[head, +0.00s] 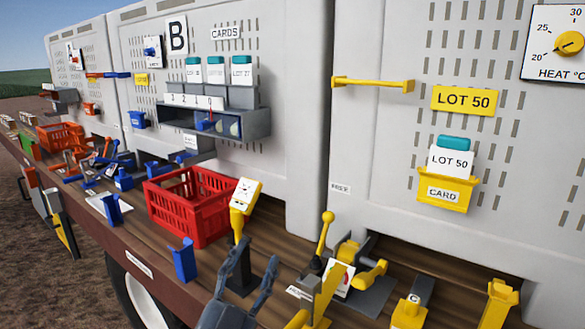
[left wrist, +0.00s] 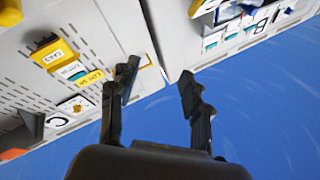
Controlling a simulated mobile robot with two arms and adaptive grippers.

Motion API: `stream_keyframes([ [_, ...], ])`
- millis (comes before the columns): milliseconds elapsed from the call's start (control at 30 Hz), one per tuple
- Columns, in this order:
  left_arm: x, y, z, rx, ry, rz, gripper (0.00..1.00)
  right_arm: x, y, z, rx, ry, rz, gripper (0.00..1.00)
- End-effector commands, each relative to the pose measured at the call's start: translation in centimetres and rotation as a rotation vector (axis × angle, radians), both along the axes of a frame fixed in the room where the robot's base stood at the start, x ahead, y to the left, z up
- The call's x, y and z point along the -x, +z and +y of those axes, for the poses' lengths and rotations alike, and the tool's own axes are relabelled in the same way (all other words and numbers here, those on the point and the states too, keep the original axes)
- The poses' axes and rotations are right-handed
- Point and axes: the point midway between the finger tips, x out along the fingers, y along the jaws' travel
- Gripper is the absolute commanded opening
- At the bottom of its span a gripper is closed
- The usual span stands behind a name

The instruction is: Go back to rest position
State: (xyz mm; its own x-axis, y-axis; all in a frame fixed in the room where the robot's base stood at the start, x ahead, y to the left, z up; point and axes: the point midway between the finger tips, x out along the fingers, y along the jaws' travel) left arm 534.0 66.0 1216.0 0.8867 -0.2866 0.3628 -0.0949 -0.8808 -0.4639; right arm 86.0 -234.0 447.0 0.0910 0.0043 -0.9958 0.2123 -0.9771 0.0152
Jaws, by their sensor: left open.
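My left gripper (head: 243,285) reaches up from the bottom edge in the head view, its two dark fingers spread with nothing between them. A yellow tag on a dark stand (head: 245,195) stands just behind it. In the left wrist view the left gripper (left wrist: 157,85) is open and empty, with sky and the grey panel wall behind its fingers; the picture there is tilted. The yellow LOT 50 card holder (head: 445,192) is on the panel at right, away from the gripper. My right gripper does not show.
A red crate (head: 190,215) and a blue bracket (head: 184,260) stand on the brown bench left of the gripper. Yellow levers and a clamp (head: 365,272) stand to its right. A yellow bar handle (head: 372,84) sticks out of the panel. A grey shelf (head: 215,122) hangs further left.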

Motion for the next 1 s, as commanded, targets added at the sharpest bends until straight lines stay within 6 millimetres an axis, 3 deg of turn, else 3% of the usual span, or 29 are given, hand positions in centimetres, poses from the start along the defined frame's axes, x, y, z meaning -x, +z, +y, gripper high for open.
stream_keyframes([
  [33,-0.1,-3.5,2.2,0.037,0.060,0.138,0.48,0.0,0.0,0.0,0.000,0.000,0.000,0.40],
  [167,1.5,-12.3,6.7,0.100,0.189,0.477,0.48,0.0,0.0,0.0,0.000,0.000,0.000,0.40],
  [300,6.2,-21.2,10.3,0.132,0.292,0.832,0.48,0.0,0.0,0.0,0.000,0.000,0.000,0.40],
  [400,10.5,-26.0,11.8,0.139,0.336,1.053,0.48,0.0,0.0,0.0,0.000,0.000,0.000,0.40],
  [600,18.2,-31.5,13.3,0.132,0.379,1.371,0.48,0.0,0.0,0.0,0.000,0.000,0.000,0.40],
  [867,27.2,-34.7,14.0,0.109,0.388,1.689,0.48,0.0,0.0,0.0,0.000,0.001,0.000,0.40],
  [1000,25.6,-39.0,13.8,0.103,0.390,1.692,0.48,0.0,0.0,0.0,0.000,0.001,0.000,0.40],
])
